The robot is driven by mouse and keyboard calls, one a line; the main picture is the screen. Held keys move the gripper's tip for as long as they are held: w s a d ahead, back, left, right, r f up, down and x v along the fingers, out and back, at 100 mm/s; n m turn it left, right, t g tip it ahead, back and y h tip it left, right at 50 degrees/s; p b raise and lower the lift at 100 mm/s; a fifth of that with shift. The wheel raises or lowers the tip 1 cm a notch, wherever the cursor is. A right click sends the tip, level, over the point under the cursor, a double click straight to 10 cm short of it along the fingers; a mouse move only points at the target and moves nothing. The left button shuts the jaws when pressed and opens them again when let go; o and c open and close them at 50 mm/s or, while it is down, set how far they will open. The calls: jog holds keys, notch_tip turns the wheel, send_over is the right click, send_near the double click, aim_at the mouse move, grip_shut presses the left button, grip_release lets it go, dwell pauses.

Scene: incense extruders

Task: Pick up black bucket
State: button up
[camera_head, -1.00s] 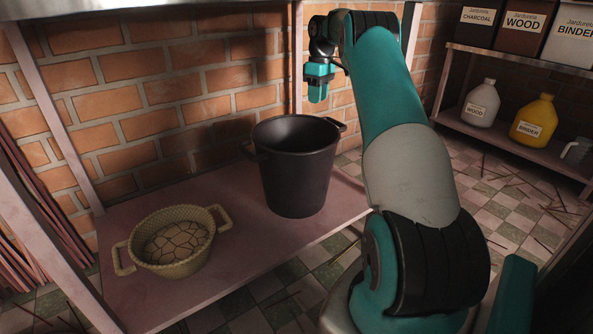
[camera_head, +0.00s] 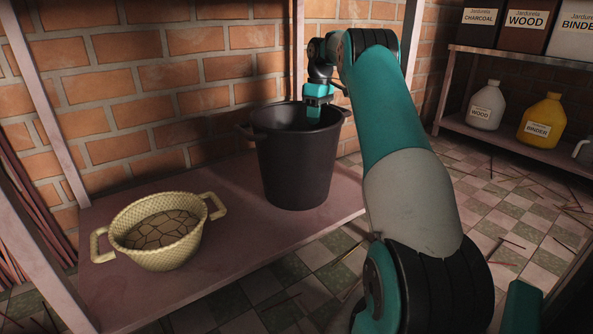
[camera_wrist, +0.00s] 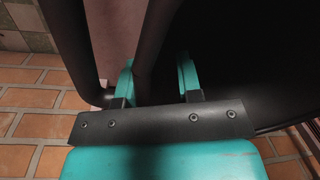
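The black bucket (camera_head: 297,165) stands upright on the low pinkish shelf, with a handle at each side of its rim. In the head view my gripper (camera_head: 315,110) points down at the bucket's far right rim, one finger showing against the dark inside. In the wrist view two teal fingers of my gripper (camera_wrist: 157,80) are apart, with the bucket's dark rim wall (camera_wrist: 152,45) running between them. A gap shows beside the wall, so the gripper is open around the rim. The bucket's handle (camera_wrist: 72,50) is left of the fingers. The fingertips are partly hidden.
A woven basket (camera_head: 165,248) with two handles sits on the shelf (camera_head: 235,240), left of the bucket. A brick wall (camera_head: 190,70) is close behind. A shelf post (camera_head: 298,50) rises behind the bucket. White (camera_head: 486,105) and yellow (camera_head: 541,122) jugs stand on another shelf at right.

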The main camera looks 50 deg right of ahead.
jog(key=shift+f, duration=0.6)
jog(key=shift+r, duration=0.15)
jog(key=shift+c, duration=0.3)
grip_shut()
dwell(0.5)
